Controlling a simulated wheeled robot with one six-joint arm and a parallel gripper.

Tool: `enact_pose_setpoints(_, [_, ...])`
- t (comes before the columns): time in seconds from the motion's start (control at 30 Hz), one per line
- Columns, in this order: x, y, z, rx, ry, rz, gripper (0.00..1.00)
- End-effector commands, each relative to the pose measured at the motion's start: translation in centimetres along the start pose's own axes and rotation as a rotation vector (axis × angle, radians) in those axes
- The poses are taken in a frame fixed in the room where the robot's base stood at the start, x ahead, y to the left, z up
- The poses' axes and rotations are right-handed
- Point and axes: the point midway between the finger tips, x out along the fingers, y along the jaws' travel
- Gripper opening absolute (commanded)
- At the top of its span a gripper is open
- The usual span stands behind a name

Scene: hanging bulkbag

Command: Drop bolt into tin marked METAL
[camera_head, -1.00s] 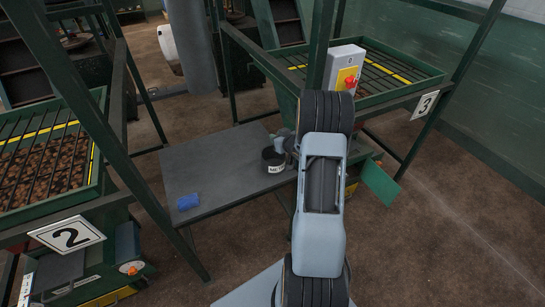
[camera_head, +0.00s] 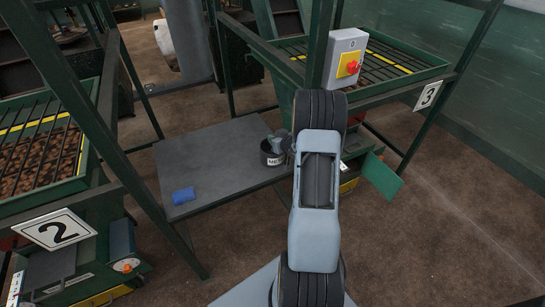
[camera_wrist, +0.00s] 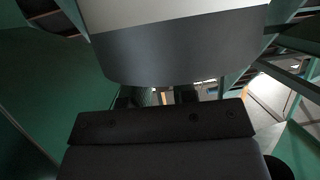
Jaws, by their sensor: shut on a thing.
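The dark tin (camera_head: 270,157) stands on the grey table near its right edge. Its white label faces me and only partly reads "MET". A small grey shape, which looks like part of my gripper (camera_head: 277,142), shows over the tin's mouth beside my arm. In the wrist view my gripper (camera_wrist: 156,97) shows as two dark fingertips below a big grey rounded body. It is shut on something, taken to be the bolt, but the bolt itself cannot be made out. My arm hides part of the area right of the tin.
A blue object (camera_head: 184,195) lies at the table's (camera_head: 215,160) front left. Green frame posts rise around the table. A grey box with a red button (camera_head: 352,67) is mounted at upper right. An open green flap (camera_head: 382,178) sticks out right of my arm.

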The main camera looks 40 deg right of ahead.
Motion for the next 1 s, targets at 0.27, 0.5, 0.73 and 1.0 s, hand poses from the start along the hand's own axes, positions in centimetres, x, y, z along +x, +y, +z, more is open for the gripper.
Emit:
enact_pose_setpoints(0.27, [0.0, -0.1, -0.1, -0.001, 0.000, -0.001, 0.36])
enact_pose_setpoints(0.5, [0.0, -0.1, -0.1, -0.001, 0.000, -0.001, 0.55])
enact_pose_setpoints(0.73, [-0.2, -0.1, -0.1, -0.001, 0.000, -0.001, 0.55])
enact_pose_setpoints(1.0, [-3.9, 0.1, -0.1, 0.000, 0.001, 0.003, 0.55])
